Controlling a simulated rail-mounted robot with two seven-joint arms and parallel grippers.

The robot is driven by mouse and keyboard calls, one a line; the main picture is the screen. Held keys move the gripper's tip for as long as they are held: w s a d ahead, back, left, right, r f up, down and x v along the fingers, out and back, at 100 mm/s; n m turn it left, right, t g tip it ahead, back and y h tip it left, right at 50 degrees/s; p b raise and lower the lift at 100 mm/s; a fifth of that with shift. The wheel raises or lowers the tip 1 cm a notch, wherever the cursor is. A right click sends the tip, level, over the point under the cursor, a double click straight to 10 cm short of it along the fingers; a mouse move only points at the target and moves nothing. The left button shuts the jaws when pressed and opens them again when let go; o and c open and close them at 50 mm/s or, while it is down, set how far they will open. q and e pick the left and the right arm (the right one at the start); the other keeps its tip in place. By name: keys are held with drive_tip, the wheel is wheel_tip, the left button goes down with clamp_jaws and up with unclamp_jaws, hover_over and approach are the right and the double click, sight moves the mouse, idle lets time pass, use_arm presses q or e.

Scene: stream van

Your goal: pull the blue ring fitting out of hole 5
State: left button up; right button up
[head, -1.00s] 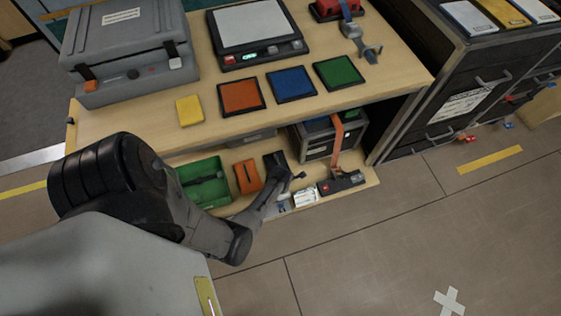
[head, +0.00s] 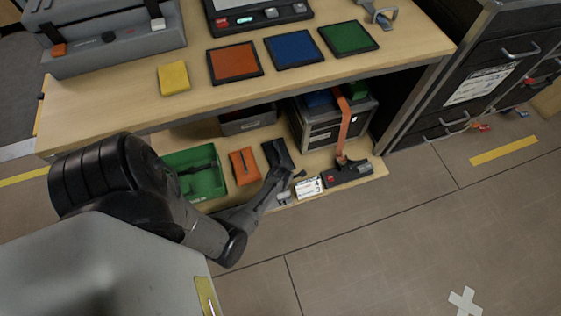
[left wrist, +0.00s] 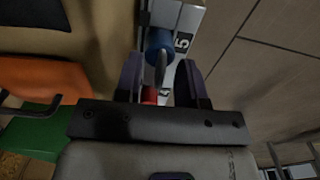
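In the left wrist view the blue ring fitting (left wrist: 158,43) sits at a pale strip, beside a white label with a black 5 (left wrist: 182,42). My left gripper (left wrist: 160,70) is open, with one dark finger on each side just below the blue fitting. I cannot tell whether a finger touches it. A red fitting (left wrist: 150,96) shows between the fingers, nearer the palm. Hole 5 itself is hidden. In the head view my left gripper (head: 287,187) is low over the lower shelf, beside white number labels (head: 308,186). My right gripper is not in view.
On the lower shelf are a green bin (head: 214,182), an orange pouch (head: 244,166) and a black device with a red button (head: 348,173). A dark case (head: 328,135) with an orange strap stands behind. The tabletop (head: 120,103) overhangs the shelf. The floor in front is clear.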

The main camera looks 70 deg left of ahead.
use_arm(q)
clamp_jaws()
idle(0.4)
idle(0.4)
